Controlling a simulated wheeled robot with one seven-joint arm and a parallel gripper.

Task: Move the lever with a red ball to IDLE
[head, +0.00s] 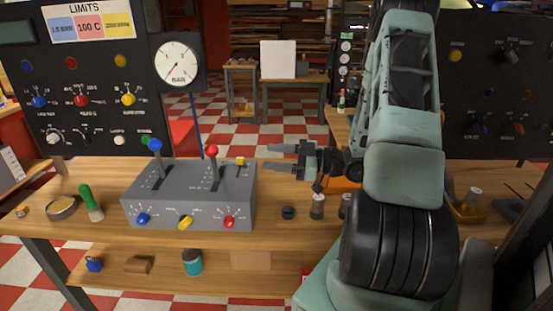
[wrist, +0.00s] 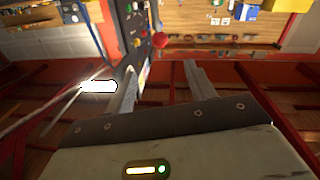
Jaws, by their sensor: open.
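The lever with a red ball (head: 211,150) stands upright out of a slot on top of the grey control box (head: 140,213). Marks beside the lever slot are too small to read, so I cannot tell which is IDLE.
A lever with a blue ball (head: 155,145) stands left of the red one. A yellow-topped control (head: 240,161) is at the box's right. Blue, yellow and red knobs line its front. A round gauge (head: 177,62) rises behind.

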